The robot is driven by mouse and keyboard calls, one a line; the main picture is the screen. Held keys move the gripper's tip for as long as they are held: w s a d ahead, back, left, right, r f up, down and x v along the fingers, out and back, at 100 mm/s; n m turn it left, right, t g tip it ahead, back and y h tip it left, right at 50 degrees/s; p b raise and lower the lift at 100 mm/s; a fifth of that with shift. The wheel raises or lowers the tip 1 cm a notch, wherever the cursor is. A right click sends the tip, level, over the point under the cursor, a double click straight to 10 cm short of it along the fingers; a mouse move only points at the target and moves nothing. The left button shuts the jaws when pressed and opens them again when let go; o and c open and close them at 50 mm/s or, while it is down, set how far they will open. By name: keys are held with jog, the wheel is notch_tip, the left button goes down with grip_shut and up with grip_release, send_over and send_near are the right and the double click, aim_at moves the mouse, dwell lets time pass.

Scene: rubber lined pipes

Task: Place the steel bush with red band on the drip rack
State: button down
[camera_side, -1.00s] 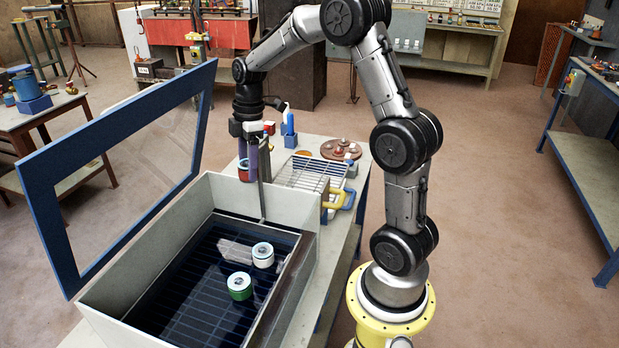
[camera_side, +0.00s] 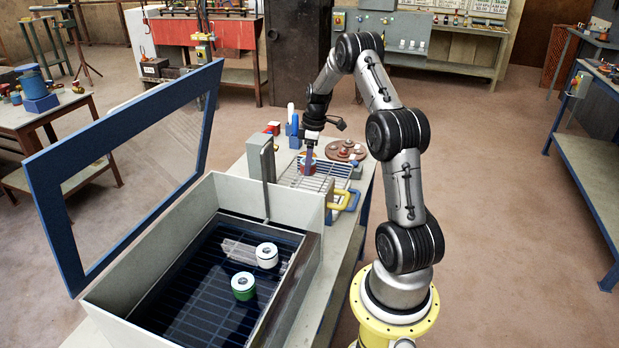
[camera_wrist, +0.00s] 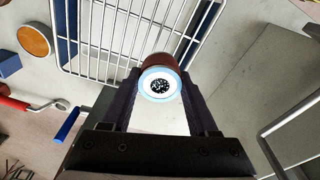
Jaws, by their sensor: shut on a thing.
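The steel bush with red band (camera_wrist: 160,84) shows in the wrist view as a round end with a white and pale blue ring, a dark speckled centre and a dark red side. My gripper (camera_side: 307,162) is shut on it, with a dark finger on each side. The drip rack (camera_side: 325,177) is a wire rack beyond the tank; its bars also show in the wrist view (camera_wrist: 128,42). The bush is at the rack, by its near bars in the wrist view. I cannot tell whether it touches them. The fingers partly hide the bush in the side view.
The open tank (camera_side: 105,297) holds a white bush (camera_side: 267,256) and a green-banded bush (camera_side: 243,286). Its glazed blue-framed lid (camera_side: 54,222) stands raised at left. A grey upright post (camera_side: 265,180) stands near the rack. A round brown tray (camera_side: 345,150) lies behind it.

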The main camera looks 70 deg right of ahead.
aim_at(308, 187)
jog(key=shift+f, duration=2.8)
jog(key=shift+f, duration=0.1)
jog(key=shift+c, duration=0.8)
grip_release()
jog(key=shift+f, duration=0.1)
